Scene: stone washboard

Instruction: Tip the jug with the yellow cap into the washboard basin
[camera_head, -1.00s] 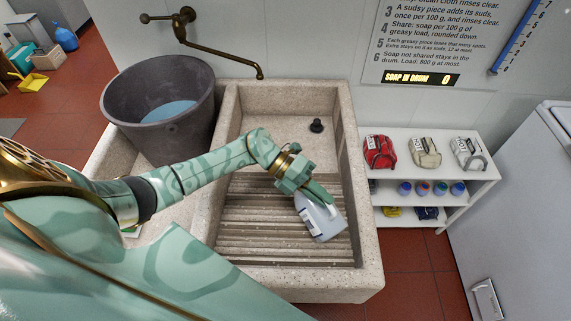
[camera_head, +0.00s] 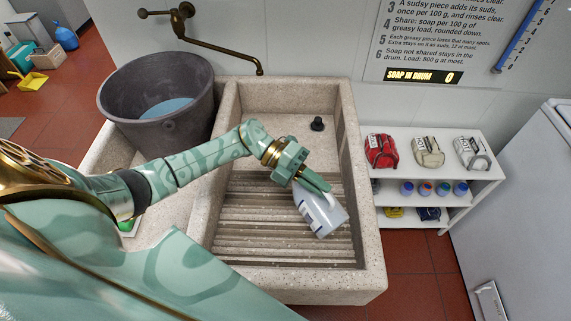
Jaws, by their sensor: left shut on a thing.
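My left gripper (camera_head: 312,182) is shut on a pale, whitish jug (camera_head: 322,214) with a dark-marked label. The jug is tilted, its lower end toward the front right, over the ribbed part of the stone washboard basin (camera_head: 372,225). The gripper covers the jug's upper end, and no yellow cap can be seen. I cannot tell whether the jug touches the ribs. My right gripper is not in view.
A dark bucket (camera_head: 150,135) with bluish water stands left of the basin, below a brass wall tap (camera_head: 215,45). A black plug (camera_head: 317,124) sits at the basin's back. A white shelf (camera_head: 480,190) with bags and several small jars stands at right.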

